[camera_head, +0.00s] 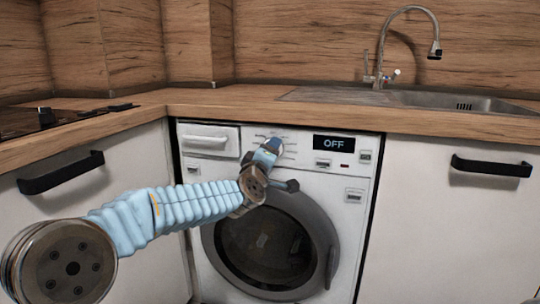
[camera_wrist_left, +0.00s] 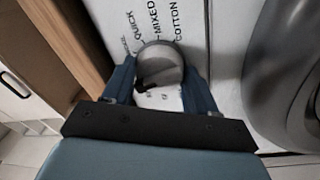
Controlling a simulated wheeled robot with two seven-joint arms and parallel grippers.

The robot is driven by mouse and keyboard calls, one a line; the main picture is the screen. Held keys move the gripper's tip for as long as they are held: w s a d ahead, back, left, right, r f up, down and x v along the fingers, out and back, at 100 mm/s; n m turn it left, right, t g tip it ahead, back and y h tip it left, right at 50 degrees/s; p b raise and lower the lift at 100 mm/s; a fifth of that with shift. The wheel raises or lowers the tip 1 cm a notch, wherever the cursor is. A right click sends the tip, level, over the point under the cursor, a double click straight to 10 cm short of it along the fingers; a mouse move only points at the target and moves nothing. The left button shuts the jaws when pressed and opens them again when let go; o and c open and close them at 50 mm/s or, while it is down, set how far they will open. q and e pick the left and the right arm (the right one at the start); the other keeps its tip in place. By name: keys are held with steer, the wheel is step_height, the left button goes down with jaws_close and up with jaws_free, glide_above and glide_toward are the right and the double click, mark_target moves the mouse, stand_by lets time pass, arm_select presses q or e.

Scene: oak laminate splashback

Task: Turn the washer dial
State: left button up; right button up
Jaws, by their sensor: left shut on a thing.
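The white washer (camera_head: 330,173) stands under the counter, with its round door closed and its display (camera_head: 334,144) reading OFF. My left arm reaches in from the left, and my left gripper (camera_head: 268,150) is at the upper panel, covering the dial in the head view. In the left wrist view the round grey dial (camera_wrist_left: 160,65) sits between the two blue fingers of the left gripper (camera_wrist_left: 160,84), which is shut on it. The printed words QUICK, MIXED and COTTON show beside the dial. My right gripper is in neither view.
The detergent drawer (camera_head: 207,139) is left of the dial. The wooden counter (camera_head: 230,102) edge runs just above the washer. A sink with a tap (camera_head: 380,78) is at the right, a cabinet handle (camera_head: 505,166) below it, and a hob (camera_head: 60,116) at the left.

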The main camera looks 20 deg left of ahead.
arm_select(q)
steer(key=shift+m, duration=0.7)
steer(key=shift+a+r, duration=0.1)
steer(key=o, duration=1.1)
steer(key=shift+m, duration=0.3)
steer(key=shift+c, duration=0.2)
steer(key=s+f+b, duration=0.1)
steer(key=s, duration=1.2)
steer(key=shift+s+f, duration=0.25)
steer(key=shift+s, duration=0.05)
steer(key=shift+a, duration=0.1)
